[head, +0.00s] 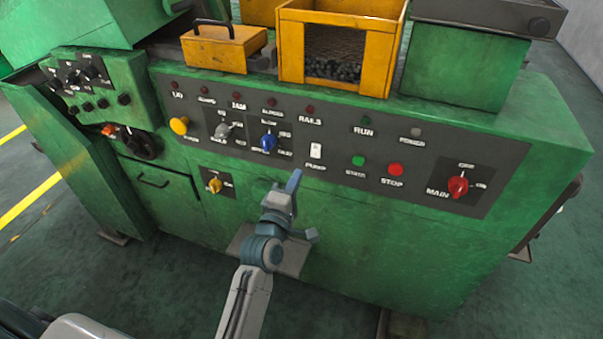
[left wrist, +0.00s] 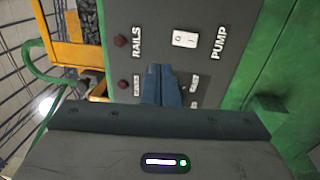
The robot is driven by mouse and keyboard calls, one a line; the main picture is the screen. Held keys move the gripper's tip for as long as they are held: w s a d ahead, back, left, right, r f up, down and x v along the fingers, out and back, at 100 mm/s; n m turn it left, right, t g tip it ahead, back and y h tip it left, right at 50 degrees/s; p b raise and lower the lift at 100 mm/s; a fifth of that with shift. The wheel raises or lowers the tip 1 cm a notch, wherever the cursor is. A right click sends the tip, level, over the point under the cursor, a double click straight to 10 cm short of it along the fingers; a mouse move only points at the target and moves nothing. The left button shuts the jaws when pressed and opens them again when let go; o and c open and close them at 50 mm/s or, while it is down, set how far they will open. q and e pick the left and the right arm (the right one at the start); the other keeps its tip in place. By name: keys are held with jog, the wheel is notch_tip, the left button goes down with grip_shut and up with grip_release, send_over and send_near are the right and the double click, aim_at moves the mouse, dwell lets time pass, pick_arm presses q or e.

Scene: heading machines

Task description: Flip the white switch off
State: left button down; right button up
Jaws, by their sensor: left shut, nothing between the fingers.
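The white switch (head: 316,151) is a small rocker above the PUMP label on the dark control panel (head: 330,181) of the green machine. It also shows in the left wrist view as a white rocker (left wrist: 185,39) beside the PUMP label. My left gripper (head: 294,180) is shut and empty, in front of the panel, below and left of the switch in the head view. Its blue fingertips (left wrist: 162,80) point toward the panel in the left wrist view, apart from the switch. My right gripper is not in view.
Near the switch are a blue selector knob (head: 268,141), a green START button (head: 358,161), a red STOP button (head: 395,169) and a red MAIN knob (head: 458,187). A yellow bin (head: 292,50) of small dark parts stands on top of the machine. A yellow knob (head: 215,185) sits lower left.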

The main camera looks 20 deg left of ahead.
pick_arm(q)
jog(key=shift+s+r, duration=0.15)
jog(key=shift+s, duration=0.8)
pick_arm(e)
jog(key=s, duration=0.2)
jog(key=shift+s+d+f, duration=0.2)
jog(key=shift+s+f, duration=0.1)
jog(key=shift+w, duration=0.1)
